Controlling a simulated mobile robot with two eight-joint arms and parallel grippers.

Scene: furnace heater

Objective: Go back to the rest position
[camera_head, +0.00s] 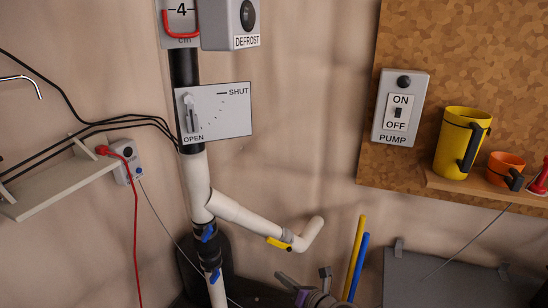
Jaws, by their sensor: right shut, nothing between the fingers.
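My right gripper (303,292) shows at the bottom edge, a grey shape with a purple part, cut off by the frame. It is shut and holds nothing. It is below the white pipe's bent end (312,232) and left of a yellow rod (354,258) and a blue rod (357,267). My left gripper is not in view.
A lever panel marked OPEN and SHUT (225,120) is mounted on the vertical pipe (197,175). A PUMP switch (400,108) is on the corkboard (465,50). A shelf holds a yellow mug (455,145) and an orange cup (503,167). A red cable (135,230) hangs at left.

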